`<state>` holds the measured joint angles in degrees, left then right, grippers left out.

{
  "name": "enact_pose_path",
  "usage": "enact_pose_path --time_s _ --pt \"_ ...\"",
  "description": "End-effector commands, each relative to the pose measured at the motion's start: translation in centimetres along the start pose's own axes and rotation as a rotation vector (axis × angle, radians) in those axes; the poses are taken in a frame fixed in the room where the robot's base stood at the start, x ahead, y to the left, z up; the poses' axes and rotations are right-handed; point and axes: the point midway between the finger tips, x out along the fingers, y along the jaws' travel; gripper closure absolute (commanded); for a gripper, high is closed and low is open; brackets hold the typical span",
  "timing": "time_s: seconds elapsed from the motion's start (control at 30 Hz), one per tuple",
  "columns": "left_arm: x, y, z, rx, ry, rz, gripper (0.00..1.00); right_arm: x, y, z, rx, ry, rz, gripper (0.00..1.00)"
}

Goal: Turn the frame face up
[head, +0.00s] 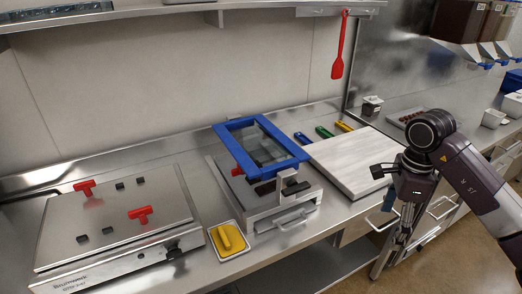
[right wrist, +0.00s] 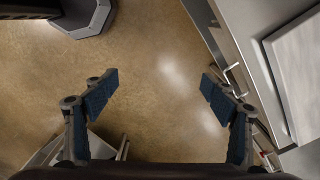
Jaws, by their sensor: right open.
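A blue rectangular frame (head: 288,151) with a clear or grey inner panel sits on a metal stand (head: 262,214) in the middle of the counter. It lies tilted over the stand, and I cannot tell which face is up. My right gripper (head: 384,188) is at the counter's front edge, right of the frame and well apart from it. In the right wrist view the gripper (right wrist: 158,90) is open and empty, with the floor between its blue-padded fingers. My left gripper is not in view.
A white board (head: 352,160) lies right of the stand, with several coloured-handled tools behind it. A flat metal unit (head: 118,215) with red knobs stands at left. A small tray (head: 215,250) holds a yellow object. A red spatula (head: 341,50) hangs on the wall.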

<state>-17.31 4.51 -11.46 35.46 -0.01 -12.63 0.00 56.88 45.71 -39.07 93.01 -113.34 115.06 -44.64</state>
Motion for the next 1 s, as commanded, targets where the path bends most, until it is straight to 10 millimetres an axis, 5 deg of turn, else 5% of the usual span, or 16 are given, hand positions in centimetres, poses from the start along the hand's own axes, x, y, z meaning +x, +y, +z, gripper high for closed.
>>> enact_pose_path --time_s 0.17,0.33,0.5,0.6,0.8,1.0 --pt "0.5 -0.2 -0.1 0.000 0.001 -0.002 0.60 1.9 0.7 3.9 0.042 -0.137 0.010 0.19" --pt "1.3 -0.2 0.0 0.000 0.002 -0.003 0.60 3.5 3.7 13.8 0.228 -0.511 0.120 0.19" --pt "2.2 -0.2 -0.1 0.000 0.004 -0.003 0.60 0.5 7.2 22.7 0.538 -0.902 0.393 0.19" --pt "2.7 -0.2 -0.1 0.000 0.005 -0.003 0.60 -2.5 8.2 26.0 0.761 -1.091 0.621 0.19" --pt "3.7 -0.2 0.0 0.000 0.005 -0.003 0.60 -7.8 6.5 27.8 1.277 -1.339 1.186 0.19" --pt "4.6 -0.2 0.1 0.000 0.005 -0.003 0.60 -7.5 1.5 24.7 1.857 -1.377 1.836 0.19"
